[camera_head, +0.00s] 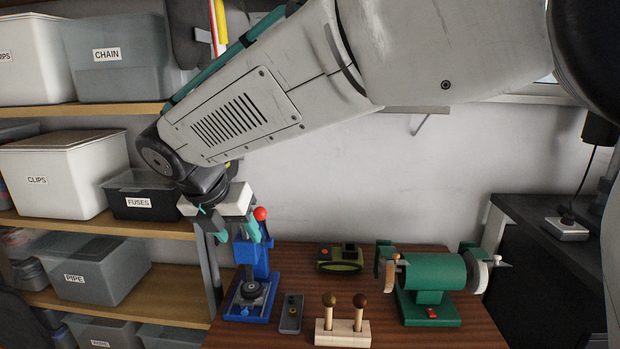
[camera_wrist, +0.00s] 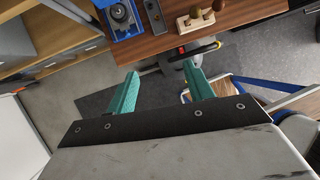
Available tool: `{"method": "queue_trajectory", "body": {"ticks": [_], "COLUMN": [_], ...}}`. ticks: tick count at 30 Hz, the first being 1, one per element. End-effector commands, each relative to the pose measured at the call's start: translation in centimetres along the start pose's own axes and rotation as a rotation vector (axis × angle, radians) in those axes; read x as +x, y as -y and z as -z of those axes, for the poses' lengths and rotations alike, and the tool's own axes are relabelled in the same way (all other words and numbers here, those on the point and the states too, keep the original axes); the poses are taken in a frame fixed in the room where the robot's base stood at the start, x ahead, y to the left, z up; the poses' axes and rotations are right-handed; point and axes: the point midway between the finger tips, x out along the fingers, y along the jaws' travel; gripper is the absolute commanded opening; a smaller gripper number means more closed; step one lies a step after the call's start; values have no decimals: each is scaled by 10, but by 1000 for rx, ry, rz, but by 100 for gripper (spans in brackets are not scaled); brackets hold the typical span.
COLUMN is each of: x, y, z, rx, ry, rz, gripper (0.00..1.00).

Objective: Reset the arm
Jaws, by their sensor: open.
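My arm reaches across the upper part of the head view, and my gripper (camera_head: 236,236) hangs at its end, above the left side of the wooden workbench (camera_head: 380,330). In the wrist view my gripper (camera_wrist: 160,92) shows two teal fingers spread wide apart with nothing between them. Beyond the fingers are the floor and the bench's front edge. In the head view the gripper overlaps a blue press (camera_head: 254,262) with a red ball knob (camera_head: 261,214). I cannot tell how close they are.
The bench holds a dark switch box (camera_head: 291,314), a wooden block with two knobbed pegs (camera_head: 343,327), a green device (camera_head: 340,259) and a green bench grinder (camera_head: 436,277). Shelves with labelled bins (camera_head: 90,267) stand left. A dark cabinet (camera_head: 535,240) stands right.

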Motion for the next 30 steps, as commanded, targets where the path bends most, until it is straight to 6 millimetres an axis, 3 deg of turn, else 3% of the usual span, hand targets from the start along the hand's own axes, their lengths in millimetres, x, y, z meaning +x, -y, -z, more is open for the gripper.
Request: {"method": "queue_trajectory", "body": {"ticks": [7,11,14,17,21,27,30], "x": [13,16,18,18,15,12,11], "y": [22,61,115,183,267,358,389], "z": [29,40,47,59,86,138,163], "rx": [321,621,970,1383,1900,2495,2695], "ry": [-69,-117,-160,-198,-229,-253,-267], "rz": [48,99,169,258,387,532,561], "gripper": [52,52,52,52,52,52,52]}}
